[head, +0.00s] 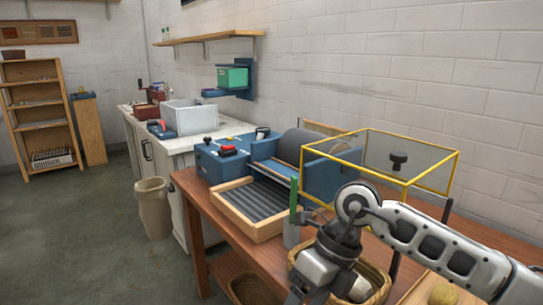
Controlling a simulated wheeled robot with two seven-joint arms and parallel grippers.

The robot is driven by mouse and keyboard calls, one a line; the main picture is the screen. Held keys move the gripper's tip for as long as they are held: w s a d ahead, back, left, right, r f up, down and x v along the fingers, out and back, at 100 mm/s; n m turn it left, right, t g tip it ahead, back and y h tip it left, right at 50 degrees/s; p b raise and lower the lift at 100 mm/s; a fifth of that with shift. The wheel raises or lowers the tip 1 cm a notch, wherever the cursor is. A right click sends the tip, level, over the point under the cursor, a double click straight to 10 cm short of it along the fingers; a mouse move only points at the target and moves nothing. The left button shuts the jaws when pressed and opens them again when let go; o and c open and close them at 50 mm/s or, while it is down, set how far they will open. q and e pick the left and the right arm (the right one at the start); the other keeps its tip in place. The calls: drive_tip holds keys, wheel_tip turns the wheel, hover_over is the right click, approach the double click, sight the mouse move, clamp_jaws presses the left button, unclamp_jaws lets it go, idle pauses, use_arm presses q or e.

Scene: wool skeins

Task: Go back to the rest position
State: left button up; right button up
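My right arm comes in from the right, and its gripper (297,297) points down at the bottom edge of the head view. It is over the left side of a wicker basket (381,279) on the wooden table. The fingertips are cut off by the frame, so I cannot tell if they are open or shut. A pale wool skein (361,289) lies in the basket, partly hidden by my wrist. Another yellowish skein (443,294) sits in a wooden tray (415,292) at the right. My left gripper is not in view.
A blue carding machine (225,160) with a dark drum, a ribbed wooden tray (248,208) and a yellow-framed guard (430,178) stand on the table close to my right arm. A beige bin (153,208) stands on the floor. Floor at left is clear.

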drive_tip(key=s+a+r+m+g+y, duration=0.2)
drive_tip(key=s+a+r+m+y, duration=0.45)
drive_tip(key=a+y, duration=0.65)
drive_tip(key=w+d+f+m+t+h+p, duration=0.1)
drive_tip(key=w+d+f+m+t+h, duration=0.15)
drive_tip(key=d+m+t, duration=0.65)
drive_tip(key=w+d+f+m+t+h+p, duration=0.1)
drive_tip(key=w+d+f+m+t+h, duration=0.15)
drive_tip(key=m+t, duration=1.25)
drive_tip(key=s+d+f+m+g+h, duration=0.4)
drive_tip(key=s+d+f+m, duration=0.1)
drive_tip(key=f, duration=0.4)
drive_tip(key=s+d+f+m+g+h, duration=0.5)
drive_tip(key=s+f+m, duration=0.1)
drive_tip(key=f, duration=0.3)
drive_tip(key=shift+d+f+m, duration=0.15)
drive_tip(key=shift+m, duration=0.5)
